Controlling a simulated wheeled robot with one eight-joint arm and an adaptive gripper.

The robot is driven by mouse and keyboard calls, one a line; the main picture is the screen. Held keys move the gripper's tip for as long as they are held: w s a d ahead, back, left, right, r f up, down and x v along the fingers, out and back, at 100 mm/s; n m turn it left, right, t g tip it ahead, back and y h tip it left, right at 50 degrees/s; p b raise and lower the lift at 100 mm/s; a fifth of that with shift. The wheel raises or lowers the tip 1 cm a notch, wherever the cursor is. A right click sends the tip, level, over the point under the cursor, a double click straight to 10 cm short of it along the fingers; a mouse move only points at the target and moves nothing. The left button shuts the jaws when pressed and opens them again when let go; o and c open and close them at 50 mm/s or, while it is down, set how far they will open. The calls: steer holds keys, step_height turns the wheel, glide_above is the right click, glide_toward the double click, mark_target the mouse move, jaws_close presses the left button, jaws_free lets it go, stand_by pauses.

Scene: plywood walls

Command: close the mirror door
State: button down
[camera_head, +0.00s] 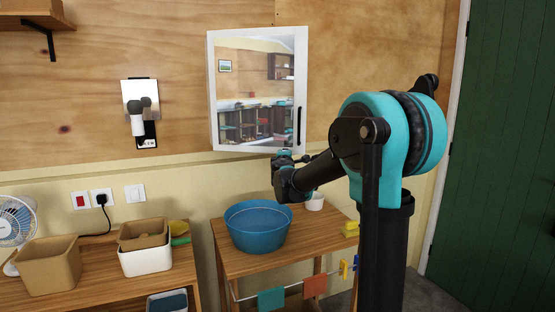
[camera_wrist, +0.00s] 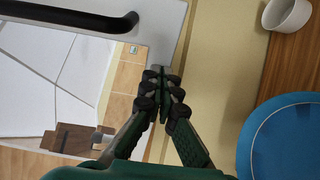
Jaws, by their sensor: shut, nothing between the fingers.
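The mirror door (camera_head: 256,90) is on the white wall cabinet, with a white frame and a black upright handle (camera_head: 299,126) near its lower right edge. It shows at the left of the wrist view, with its white frame (camera_wrist: 160,25) and handle (camera_wrist: 75,17) large. The door looks nearly flush with the cabinet; I cannot tell whether a small gap remains. My gripper (camera_head: 284,156) is just below the door's lower right part. In the wrist view my gripper (camera_wrist: 163,76) has its fingertips together, by the frame's lower edge. Whether they touch the frame is unclear.
Below stands a wooden table with a blue basin (camera_head: 258,225), a white cup (camera_head: 314,202) and a yellow sponge (camera_head: 351,229). Bins (camera_head: 145,260) and a fan (camera_head: 16,225) stand lower left. A green door (camera_head: 495,150) is at right.

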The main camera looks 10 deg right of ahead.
steer(key=w+d+y, duration=0.1)
steer(key=w+d, duration=0.1)
steer(key=w, duration=1.6)
steer(key=shift+w+d+r+n, duration=0.15)
steer(key=shift+w+r+n, duration=0.05)
steer(key=shift+w+n, duration=0.1)
